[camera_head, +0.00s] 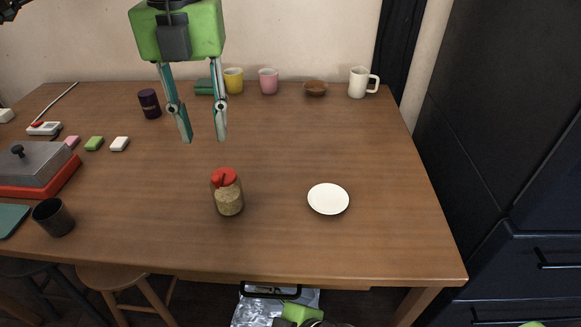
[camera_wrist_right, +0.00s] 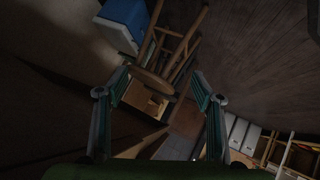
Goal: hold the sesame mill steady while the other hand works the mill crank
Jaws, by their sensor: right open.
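The sesame mill (camera_head: 229,200) is a clear jar of pale seeds with a red top, upright on the wooden table near its front middle. The crank (camera_head: 224,177) seems to be part of the red top; its shape is too small to make out. My left gripper (camera_head: 204,139) is open and empty, fingers pointing down, above the table and beyond the mill, not touching it. My right gripper (camera_wrist_right: 158,74) is open in the right wrist view, with nothing between its fingers; the mill is not seen there.
A white plate (camera_head: 328,199) lies right of the mill. A dark cup (camera_head: 53,217) and a grey-lidded red dish (camera_head: 35,167) stand at left. A dark jar (camera_head: 149,104) and several mugs line the back. The right wrist view shows a wooden stool (camera_wrist_right: 165,62) and shelves.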

